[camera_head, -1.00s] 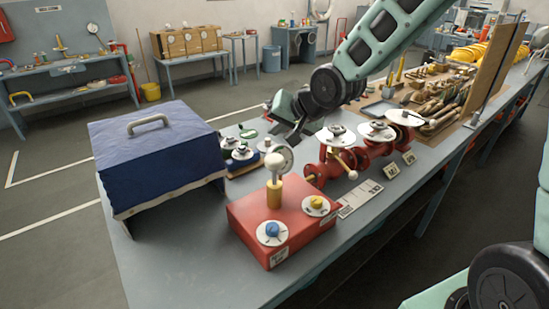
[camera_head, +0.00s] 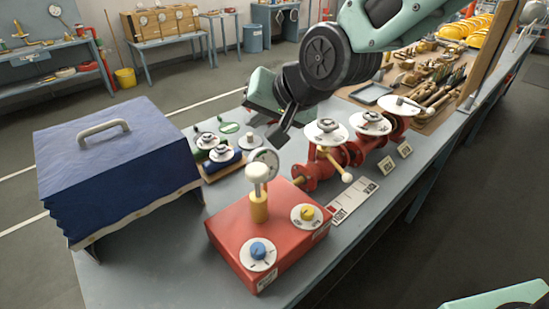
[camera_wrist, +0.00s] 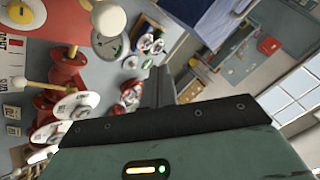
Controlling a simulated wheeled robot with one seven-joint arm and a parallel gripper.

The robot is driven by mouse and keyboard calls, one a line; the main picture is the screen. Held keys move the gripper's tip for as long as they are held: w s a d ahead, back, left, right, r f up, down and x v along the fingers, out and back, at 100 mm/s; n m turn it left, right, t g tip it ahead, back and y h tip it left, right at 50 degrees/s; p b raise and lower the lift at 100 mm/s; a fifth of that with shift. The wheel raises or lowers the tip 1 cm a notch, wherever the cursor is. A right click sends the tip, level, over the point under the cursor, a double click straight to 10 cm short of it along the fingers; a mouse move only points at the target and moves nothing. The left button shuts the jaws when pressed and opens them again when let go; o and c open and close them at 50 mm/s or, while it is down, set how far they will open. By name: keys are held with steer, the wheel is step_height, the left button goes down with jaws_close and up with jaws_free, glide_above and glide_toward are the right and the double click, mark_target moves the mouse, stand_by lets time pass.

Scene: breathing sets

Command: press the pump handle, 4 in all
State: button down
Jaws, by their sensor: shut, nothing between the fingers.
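The pump handle, a white knob (camera_head: 262,172) on a yellow collar (camera_head: 259,207), stands upright on a red box (camera_head: 229,226). The knob also shows at the top of the wrist view (camera_wrist: 108,18). My gripper (camera_head: 277,138) is shut and empty, pointing down, behind the knob and apart from it. In the wrist view its dark fingers (camera_wrist: 159,88) are together. A round gauge (camera_head: 271,161) sits right behind the knob. A blue dial (camera_head: 258,250) and a yellow dial (camera_head: 306,213) are on the box top.
A blue covered case (camera_head: 110,165) with a grey handle stands at the left. Red valves with white discs (camera_head: 328,131) stand right of the gripper; a rod with a white ball (camera_head: 346,177) juts toward the front. Small knobs (camera_head: 220,153) stand behind the box.

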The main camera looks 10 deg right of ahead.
mark_target(263, 173)
steer(key=shift+f, duration=0.1)
stand_by(0.3)
step_height(263, 173, down, 9)
steer(key=b, duration=0.7)
stand_by(1.8)
steer(key=shift+f+b, duration=0.25)
steer(key=shift+b, duration=0.25)
steer(key=shift+s+f+b, duration=0.1)
steer(key=shift+f+b, duration=1.7)
steer(key=shift+f, duration=0.3)
stand_by(2.0)
